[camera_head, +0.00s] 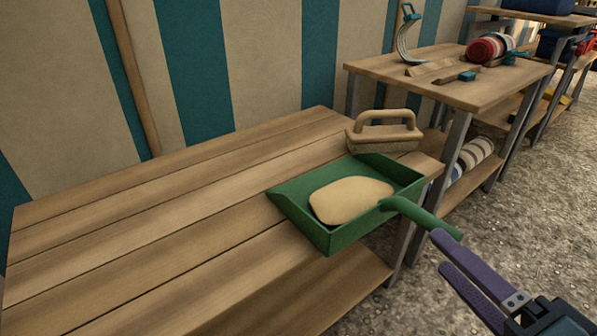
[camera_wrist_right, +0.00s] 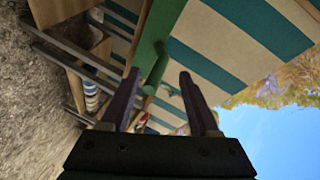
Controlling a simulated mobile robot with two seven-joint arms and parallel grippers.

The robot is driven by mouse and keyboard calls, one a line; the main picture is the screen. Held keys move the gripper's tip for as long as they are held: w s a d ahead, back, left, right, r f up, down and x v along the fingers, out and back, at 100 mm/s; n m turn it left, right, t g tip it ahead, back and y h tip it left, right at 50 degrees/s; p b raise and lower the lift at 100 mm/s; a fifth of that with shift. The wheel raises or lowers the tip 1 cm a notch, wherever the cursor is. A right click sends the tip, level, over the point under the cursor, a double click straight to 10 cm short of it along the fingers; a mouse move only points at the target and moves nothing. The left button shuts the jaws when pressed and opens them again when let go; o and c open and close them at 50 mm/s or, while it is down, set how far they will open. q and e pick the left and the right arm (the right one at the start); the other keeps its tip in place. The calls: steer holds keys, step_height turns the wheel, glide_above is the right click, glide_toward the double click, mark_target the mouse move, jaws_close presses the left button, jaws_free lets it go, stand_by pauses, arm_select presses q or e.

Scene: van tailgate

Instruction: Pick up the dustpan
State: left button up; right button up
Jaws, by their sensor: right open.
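The green dustpan (camera_head: 292,205) lies on the wooden bench near its right end, with a smooth beige lump (camera_head: 350,198) in its tray. Its round green handle points to the lower right, past the bench edge. My right gripper (camera_head: 441,252), with purple fingers, is open and empty beside the handle's end. In the right wrist view the dustpan's green handle (camera_wrist_right: 156,72) appears between the spread fingers of the gripper (camera_wrist_right: 160,80); contact cannot be told. My left gripper is not in view.
A beige hand brush (camera_head: 383,136) stands behind the dustpan on the bench (camera_head: 150,235). A striped canvas wall (camera_head: 265,60) closes off the left. Gravel ground is clear at right.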

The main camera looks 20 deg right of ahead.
mark_target(408, 201)
steer(key=w+m+b, duration=0.1)
steer(key=w+b, duration=0.1)
steer(key=w+d+t+b, duration=0.1)
steer(key=w+b, duration=0.1)
steer(key=w, duration=0.1)
steer(key=w+f+m+t+b, duration=0.1)
steer(key=w+b, duration=0.1)
steer(key=w, duration=0.1)
steer(key=shift+w+d+m+b, duration=0.15)
steer(key=shift+w+m+b, duration=0.05)
steer(key=shift+m+b, duration=0.1)
steer(key=shift+w, duration=0.2)
steer(key=shift+s, duration=0.15)
steer(key=shift+c, duration=1.4)
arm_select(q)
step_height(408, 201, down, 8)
arm_select(e)
jaws_close()
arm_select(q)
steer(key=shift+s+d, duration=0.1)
arm_select(e)
steer(key=shift+r, duration=0.1)
